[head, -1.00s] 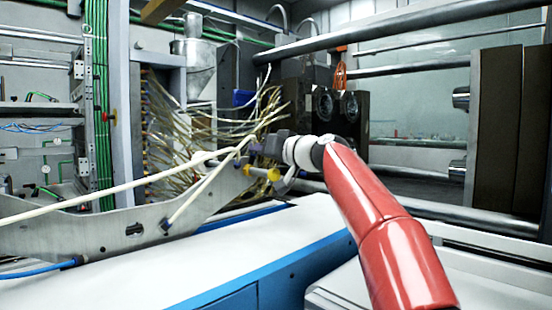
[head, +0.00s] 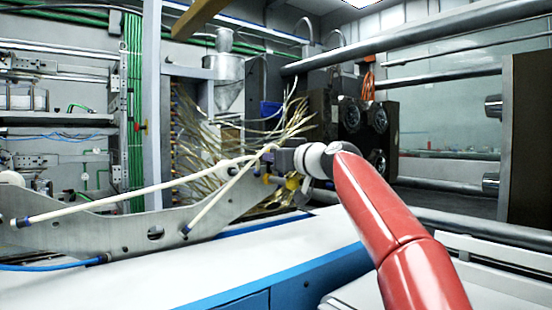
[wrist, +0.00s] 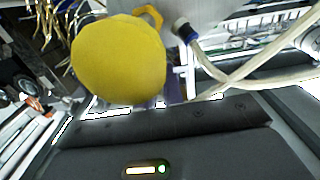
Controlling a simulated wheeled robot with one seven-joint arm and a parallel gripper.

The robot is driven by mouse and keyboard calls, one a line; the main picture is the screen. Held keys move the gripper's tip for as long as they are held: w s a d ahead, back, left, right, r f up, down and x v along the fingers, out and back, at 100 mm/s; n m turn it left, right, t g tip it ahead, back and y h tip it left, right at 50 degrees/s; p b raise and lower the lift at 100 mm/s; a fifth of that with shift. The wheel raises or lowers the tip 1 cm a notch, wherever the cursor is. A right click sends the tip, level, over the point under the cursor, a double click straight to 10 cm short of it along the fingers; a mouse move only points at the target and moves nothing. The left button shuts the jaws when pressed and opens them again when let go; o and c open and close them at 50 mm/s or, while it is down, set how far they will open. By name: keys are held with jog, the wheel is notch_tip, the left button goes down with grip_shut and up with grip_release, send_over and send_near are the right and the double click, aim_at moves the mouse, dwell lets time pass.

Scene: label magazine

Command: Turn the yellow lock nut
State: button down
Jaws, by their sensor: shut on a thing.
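The yellow lock nut (head: 267,179) sits at the right end of the grey metal side plate (head: 125,232). In the wrist view a part of the nut (wrist: 150,17) shows as a small yellow lug behind a large round yellow knob (wrist: 118,60). The knob (head: 292,181) also shows in the head view, just right of the nut. My gripper (head: 274,158) is at that plate end, right above the nut and knob. It is shut on the nut, as far as I can judge; the fingertips and the contact are mostly hidden behind the knob in the wrist view.
Pale hoses (head: 130,192) run along the plate to the gripper area, and loose yellowish tubes (head: 225,150) fan out behind. A white-topped bench with a blue edge (head: 290,270) lies in front. Dark machine blocks (head: 375,125) and thick rails stand behind my arm.

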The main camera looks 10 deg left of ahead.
jog(key=c, duration=1.5)
grip_release()
jog(key=b+v, duration=0.4)
jog(key=v, duration=0.3)
jog(key=shift+s+d, duration=0.3)
jog(key=shift+s, duration=0.05)
jog(key=shift+r, duration=0.1)
